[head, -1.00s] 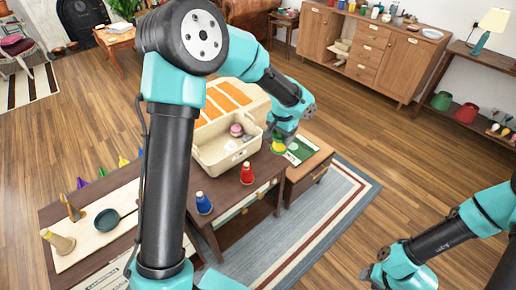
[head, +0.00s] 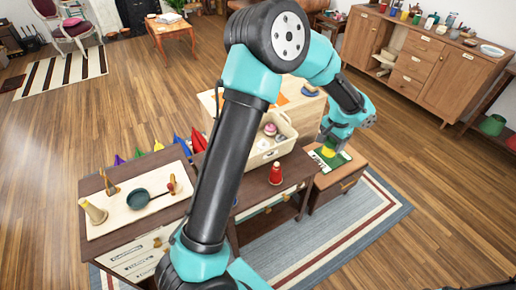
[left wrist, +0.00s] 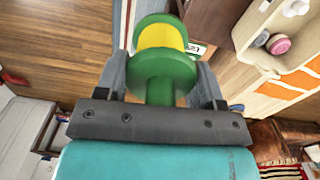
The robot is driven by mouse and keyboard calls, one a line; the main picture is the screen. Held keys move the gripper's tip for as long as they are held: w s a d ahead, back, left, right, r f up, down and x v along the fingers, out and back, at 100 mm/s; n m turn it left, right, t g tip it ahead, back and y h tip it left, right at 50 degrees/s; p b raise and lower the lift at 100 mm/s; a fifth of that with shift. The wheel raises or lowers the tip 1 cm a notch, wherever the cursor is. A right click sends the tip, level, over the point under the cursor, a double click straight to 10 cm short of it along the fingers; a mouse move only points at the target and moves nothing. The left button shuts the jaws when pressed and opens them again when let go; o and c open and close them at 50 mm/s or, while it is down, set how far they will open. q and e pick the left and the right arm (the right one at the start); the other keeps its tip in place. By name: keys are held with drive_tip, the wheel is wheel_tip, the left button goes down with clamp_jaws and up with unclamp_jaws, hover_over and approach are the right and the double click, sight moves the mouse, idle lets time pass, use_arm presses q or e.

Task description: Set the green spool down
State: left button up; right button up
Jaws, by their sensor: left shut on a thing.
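My left gripper (head: 335,140) is shut on the green spool (head: 328,153), which has yellow thread around its middle. In the left wrist view the green spool (left wrist: 162,68) sits between the two grey fingers (left wrist: 160,88), its near flange towards the camera. In the head view it is over or on a green and white card (head: 336,163) on the low wooden side table (head: 340,180). I cannot tell whether the spool touches the card. The card is mostly hidden in the left wrist view. My right gripper is not in view.
A cream bin (head: 284,143) with a pink item stands left of the side table. A red spool (head: 275,174) stands on the dark desk near its edge. A cream board (head: 120,205) holds a teal pan (head: 138,200) and a beige cone. My left arm hides part of the desk.

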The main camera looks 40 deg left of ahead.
use_arm(q)
drive_tip(key=w+a+f+n, duration=0.2)
drive_tip(key=a+f+n, duration=0.15)
drive_tip(key=a, duration=0.75)
drive_tip(key=w+a+f+n, duration=0.3)
drive_tip(key=a+f, duration=0.2)
drive_tip(key=a, duration=0.6)
drive_tip(key=s+a+f+n, duration=0.3)
drive_tip(key=a+f, duration=0.1)
drive_tip(key=a, duration=0.7)
drive_tip(key=s+a+f+n, duration=0.3)
drive_tip(key=a+f, duration=0.1)
drive_tip(key=a, duration=0.8)
drive_tip(key=shift+s+f, duration=0.1)
drive_tip(key=shift+f, duration=0.05)
wheel_tip(320, 180, down, 6)
drive_tip(key=shift+f, duration=0.15)
drive_tip(key=shift+f, duration=1.75)
drive_tip(key=shift+f, duration=0.2)
